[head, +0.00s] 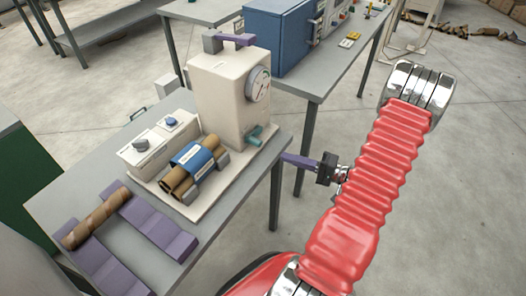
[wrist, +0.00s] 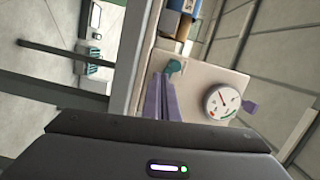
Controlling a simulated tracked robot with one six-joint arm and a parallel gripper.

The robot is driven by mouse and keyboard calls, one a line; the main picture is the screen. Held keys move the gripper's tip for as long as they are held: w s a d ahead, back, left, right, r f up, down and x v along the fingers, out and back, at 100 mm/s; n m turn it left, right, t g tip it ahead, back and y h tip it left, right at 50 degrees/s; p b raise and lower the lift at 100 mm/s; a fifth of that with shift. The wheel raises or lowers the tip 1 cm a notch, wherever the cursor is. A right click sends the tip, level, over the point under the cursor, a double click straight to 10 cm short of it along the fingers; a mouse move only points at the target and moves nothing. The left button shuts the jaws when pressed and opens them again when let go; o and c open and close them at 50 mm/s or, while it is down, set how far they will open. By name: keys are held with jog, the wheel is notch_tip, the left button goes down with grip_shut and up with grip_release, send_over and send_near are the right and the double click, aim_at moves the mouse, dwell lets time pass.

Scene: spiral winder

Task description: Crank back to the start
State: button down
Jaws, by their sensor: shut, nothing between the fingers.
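The winder (head: 225,100) is a cream housing on a base plate, with a round dial (head: 258,84) on its face. A teal crank handle (head: 256,135) sticks out low on that face. My gripper (head: 287,158) has purple fingers, shut and empty, beside the table edge, apart from the handle. In the wrist view the closed fingers (wrist: 165,78) point up toward the teal handle (wrist: 175,68), with the dial (wrist: 221,102) to their right. Whether they touch the handle cannot be told there. Brown cardboard tubes (head: 175,187) with a blue band (head: 195,158) lie in front of the housing.
A control box (head: 155,145) with knobs stands left of the tubes. A loose brown tube (head: 95,217) rests on purple cradles (head: 160,228) on the grey table (head: 60,200). A blue cabinet (head: 275,40) is on a table behind. Open floor (head: 470,180) lies at right.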

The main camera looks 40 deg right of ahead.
jog(key=f+m+t, duration=0.1)
jog(key=m, duration=0.5)
jog(key=a+m+t+h, duration=0.1)
jog(key=m, duration=0.6)
jog(key=f+m+t, duration=0.1)
jog(key=m, duration=0.5)
jog(key=shift+s+a+f+m+t, duration=0.3)
jog(key=shift+s+a, duration=0.1)
jog(key=shift+w, duration=0.1)
jog(key=shift+x, duration=4.95)
